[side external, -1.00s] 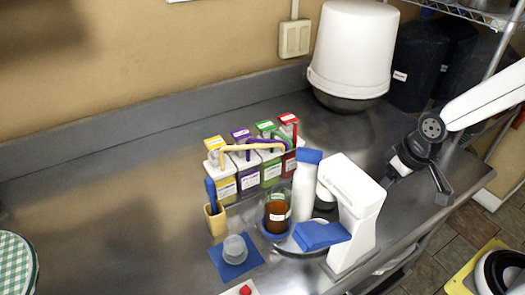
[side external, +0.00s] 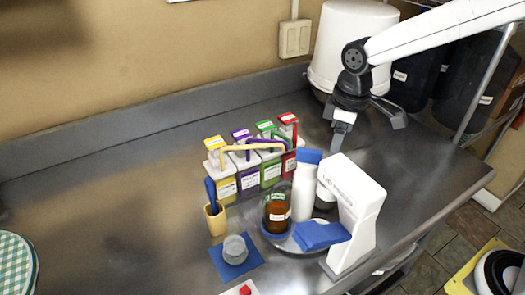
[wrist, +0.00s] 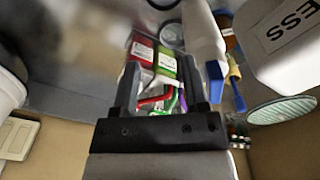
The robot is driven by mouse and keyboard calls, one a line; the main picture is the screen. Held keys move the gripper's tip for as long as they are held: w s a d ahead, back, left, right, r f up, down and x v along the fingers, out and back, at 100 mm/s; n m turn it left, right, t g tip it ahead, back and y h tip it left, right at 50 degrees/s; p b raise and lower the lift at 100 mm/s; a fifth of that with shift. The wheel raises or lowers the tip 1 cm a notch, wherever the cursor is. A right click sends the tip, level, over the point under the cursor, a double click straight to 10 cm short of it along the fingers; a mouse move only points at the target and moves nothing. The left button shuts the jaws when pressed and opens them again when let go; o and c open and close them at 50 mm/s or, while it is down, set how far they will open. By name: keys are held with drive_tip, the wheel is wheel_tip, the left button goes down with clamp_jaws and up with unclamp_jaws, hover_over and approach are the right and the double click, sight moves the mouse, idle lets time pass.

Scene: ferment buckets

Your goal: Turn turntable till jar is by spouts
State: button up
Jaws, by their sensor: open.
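A brown-filled glass jar (side external: 277,215) with a white label stands on the round turntable (side external: 290,245) at the front, beside a white bottle (side external: 305,195) with a blue top. A dark-lidded container (side external: 325,197) is partly hidden behind the white machine. Several coloured dispensers with spouts (side external: 250,170) stand in a row behind the turntable: yellow, purple, green and red. My gripper (side external: 361,126) is open and empty, to the right of and above the red dispenser. In the wrist view, the red (wrist: 141,48) and green (wrist: 166,62) dispensers show between my open fingers (wrist: 170,90).
A beige cup with a blue utensil (side external: 215,220) and a small clear cup (side external: 235,248) on a blue mat stand left. A white bucket (side external: 345,45) is behind my gripper.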

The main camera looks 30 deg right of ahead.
sight(310, 150)
drive_tip(key=shift+n+g, duration=0.4)
drive_tip(key=shift+n, duration=0.4)
drive_tip(key=a+r, duration=0.6)
drive_tip(key=a, duration=0.1)
drive_tip(key=shift+w+a+r, duration=0.1)
drive_tip(key=shift+a+r, duration=0.05)
drive_tip(key=shift+r, duration=0.2)
drive_tip(key=shift+f, duration=3.95)
clamp_jaws()
